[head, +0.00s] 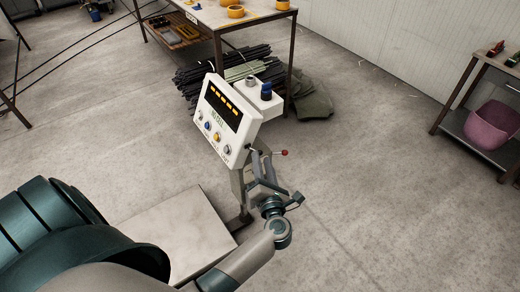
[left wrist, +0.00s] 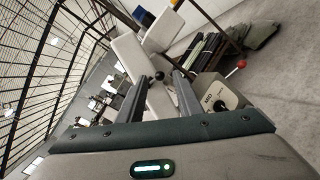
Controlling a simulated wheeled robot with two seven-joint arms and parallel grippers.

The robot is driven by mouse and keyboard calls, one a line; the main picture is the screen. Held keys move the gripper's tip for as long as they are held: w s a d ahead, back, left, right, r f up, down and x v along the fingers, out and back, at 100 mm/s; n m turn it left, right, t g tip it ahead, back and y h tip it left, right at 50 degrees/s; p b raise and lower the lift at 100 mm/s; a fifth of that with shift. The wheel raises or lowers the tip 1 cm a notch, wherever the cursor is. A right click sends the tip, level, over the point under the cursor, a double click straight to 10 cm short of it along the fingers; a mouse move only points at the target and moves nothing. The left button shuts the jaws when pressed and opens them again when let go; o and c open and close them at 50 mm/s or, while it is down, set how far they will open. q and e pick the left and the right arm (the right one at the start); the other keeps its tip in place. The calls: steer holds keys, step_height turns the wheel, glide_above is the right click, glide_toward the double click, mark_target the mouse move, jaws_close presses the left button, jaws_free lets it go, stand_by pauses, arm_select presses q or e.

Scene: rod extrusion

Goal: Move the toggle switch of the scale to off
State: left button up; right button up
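The scale has a white display panel (head: 223,118) with orange digits and several round buttons, above a pale flat platform (head: 165,235). A small black-knobbed switch (left wrist: 159,76) shows at the panel's side in the left wrist view; the head view shows it only as a tiny dark spot at the panel's lower right. My left gripper (head: 263,166) is just below and right of the panel. In the left wrist view its two fingers (left wrist: 160,84) are spread, with the black knob appearing between their tips. Contact cannot be told. My right gripper is not in view.
A lever with a red ball (head: 283,152) sticks out beside the left gripper; the ball also shows in the left wrist view (left wrist: 241,64). Behind the scale are dark rods (head: 196,86) and a table (head: 222,20). A shelf with a pink basket (head: 492,125) stands right; the floor between is clear.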

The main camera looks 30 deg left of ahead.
mark_target(260, 151)
arm_select(q)
steer(key=shift+p+x, duration=0.4)
steer(key=shift+x, duration=1.8)
steer(key=shift+s, duration=0.1)
jaws_close()
